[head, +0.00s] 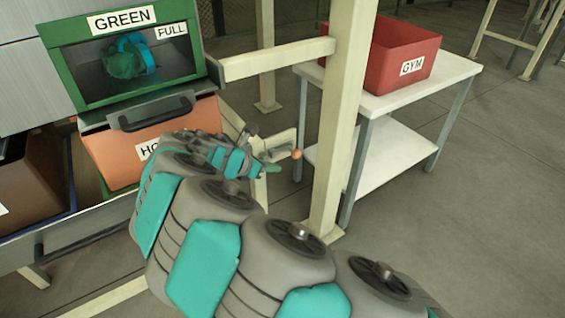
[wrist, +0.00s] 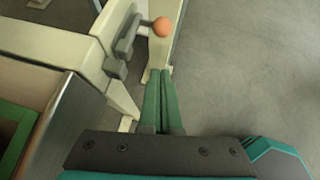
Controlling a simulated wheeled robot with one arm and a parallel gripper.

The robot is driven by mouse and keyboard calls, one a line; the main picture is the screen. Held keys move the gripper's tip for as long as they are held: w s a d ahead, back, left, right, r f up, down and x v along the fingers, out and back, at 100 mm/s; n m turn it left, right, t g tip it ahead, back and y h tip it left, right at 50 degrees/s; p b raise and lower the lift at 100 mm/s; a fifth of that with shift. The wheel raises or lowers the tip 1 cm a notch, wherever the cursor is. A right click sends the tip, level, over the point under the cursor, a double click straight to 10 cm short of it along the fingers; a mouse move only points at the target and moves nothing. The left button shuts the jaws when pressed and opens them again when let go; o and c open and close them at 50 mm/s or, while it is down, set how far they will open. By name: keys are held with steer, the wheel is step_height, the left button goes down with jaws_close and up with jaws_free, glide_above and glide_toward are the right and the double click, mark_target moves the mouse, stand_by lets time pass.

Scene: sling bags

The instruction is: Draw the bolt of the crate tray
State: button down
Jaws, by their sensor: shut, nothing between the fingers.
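The bolt (head: 272,145) is a grey bar with an orange ball knob (head: 297,154), mounted on the cream frame beside the crate tray. In the wrist view the bolt (wrist: 124,42) and its orange knob (wrist: 163,27) are at the top, beyond my fingertips. My gripper (head: 276,169) has green fingers, shut together and empty; they also show in the wrist view (wrist: 158,74). The fingertips are close to the knob, apart from it. The crate tray (head: 75,238) is at lower left, with a grey bar handle; my arm hides its right part.
An orange crate (head: 108,163) with a partly hidden label and a brown crate (head: 28,190) sit in the tray. Above is a green bin (head: 66,62) marked GREEN and FULL. A cream post (head: 343,110) stands close right of the knob. A white table (head: 440,78) holds a red GYM bin (head: 425,50).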

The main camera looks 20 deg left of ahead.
steer(key=v, duration=0.8)
steer(key=shift+r, duration=0.15)
